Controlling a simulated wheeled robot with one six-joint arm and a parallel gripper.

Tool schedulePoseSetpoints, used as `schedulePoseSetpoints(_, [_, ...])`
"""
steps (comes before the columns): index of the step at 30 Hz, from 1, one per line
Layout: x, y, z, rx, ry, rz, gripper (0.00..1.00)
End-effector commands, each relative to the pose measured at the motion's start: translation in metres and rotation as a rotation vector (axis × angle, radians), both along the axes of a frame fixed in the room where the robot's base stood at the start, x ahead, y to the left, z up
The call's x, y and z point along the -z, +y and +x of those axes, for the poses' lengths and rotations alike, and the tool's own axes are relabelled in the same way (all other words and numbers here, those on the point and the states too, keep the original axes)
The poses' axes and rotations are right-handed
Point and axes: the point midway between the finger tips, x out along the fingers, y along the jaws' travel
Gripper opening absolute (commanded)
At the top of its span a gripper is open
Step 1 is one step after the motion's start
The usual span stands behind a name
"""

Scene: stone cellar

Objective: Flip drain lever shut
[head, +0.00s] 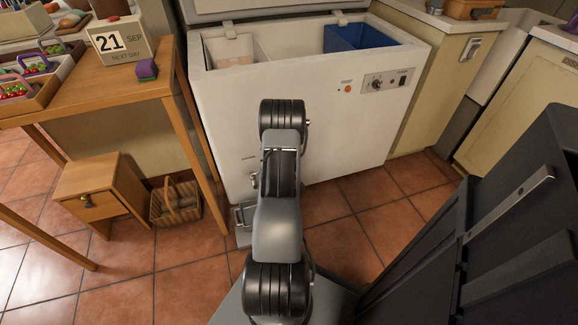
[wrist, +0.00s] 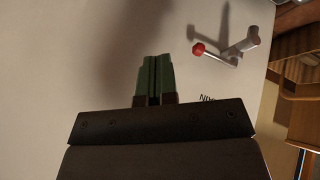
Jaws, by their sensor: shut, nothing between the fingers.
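The drain lever (wrist: 212,53) shows in the wrist view as a thin metal rod with a red knob at its end. It sticks out sideways from a pale drain spout (wrist: 240,46) on the white freezer wall. In the head view the drain fitting (head: 254,181) shows small, low on the chest freezer (head: 222,120), partly beside my arm. My gripper (wrist: 155,58), with green fingers, is shut and empty. It is in front of the freezer wall, to the left of the red knob in the wrist view and apart from it. The gripper is hidden behind my arm in the head view.
The freezer lid is raised. A small tray (head: 243,214) lies on the floor below the drain. A wooden table (head: 112,78), a drawer cabinet (head: 103,190) and a wicker basket (head: 175,203) stand to the left.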

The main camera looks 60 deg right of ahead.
Motion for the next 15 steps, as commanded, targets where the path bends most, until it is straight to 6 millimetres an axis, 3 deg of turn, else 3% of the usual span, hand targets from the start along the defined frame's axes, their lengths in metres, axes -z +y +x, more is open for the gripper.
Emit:
schedulePoseSetpoints(3, [-0.0089,-0.0009,-0.0051,-0.001,0.0,0.0,0.0])
schedulePoseSetpoints(15, [-0.0113,-0.0011,-0.0081,0.0,0.001,0.001,0.0])
